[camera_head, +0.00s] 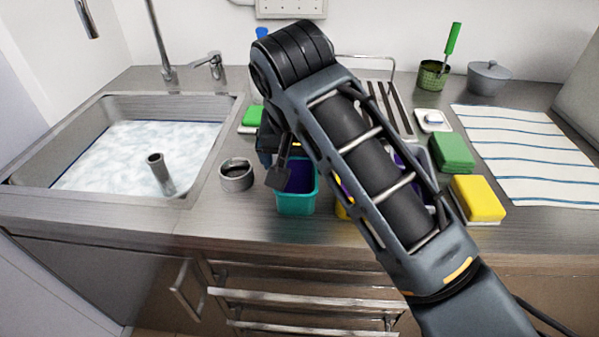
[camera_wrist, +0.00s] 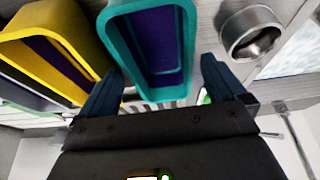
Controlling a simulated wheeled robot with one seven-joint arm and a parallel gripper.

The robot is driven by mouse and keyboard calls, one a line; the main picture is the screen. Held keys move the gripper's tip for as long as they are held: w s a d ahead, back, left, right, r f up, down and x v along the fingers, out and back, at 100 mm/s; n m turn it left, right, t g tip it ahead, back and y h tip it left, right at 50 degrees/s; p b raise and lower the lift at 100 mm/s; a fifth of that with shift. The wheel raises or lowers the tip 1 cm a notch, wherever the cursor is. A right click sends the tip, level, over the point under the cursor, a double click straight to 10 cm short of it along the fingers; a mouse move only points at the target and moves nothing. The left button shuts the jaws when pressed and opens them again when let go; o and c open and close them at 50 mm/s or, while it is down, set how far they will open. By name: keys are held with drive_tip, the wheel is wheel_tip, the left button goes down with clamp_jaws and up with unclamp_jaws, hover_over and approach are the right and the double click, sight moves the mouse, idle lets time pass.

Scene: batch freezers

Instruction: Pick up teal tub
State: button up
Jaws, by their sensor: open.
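The teal tub (camera_head: 297,202) stands on the steel counter just right of the sink, partly covered by my gripper and arm in the head view. It has teal walls and a dark purple inside. In the wrist view the teal tub (camera_wrist: 123,48) lies between and just beyond my fingers. My gripper (camera_wrist: 160,82) is open and empty, with one finger on each side of the tub's near end. I cannot tell whether the fingers touch it. In the head view my gripper (camera_head: 279,160) is above the tub's back left side.
A yellow tub (camera_wrist: 78,50) stands close beside the teal one. A grey metal cup (camera_head: 236,178) is on its other side, near the sink (camera_head: 200,150). Yellow (camera_head: 478,197) and green (camera_head: 451,152) sponges and a striped cloth (camera_head: 535,165) lie to the right.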

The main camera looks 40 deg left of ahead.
sight(299, 176)
drive_tip(key=x, duration=0.4)
drive_tip(key=shift+c, duration=0.2)
drive_tip(key=c, duration=0.9)
drive_tip(key=shift+o, duration=0.2)
drive_tip(key=shift+r, duration=0.1)
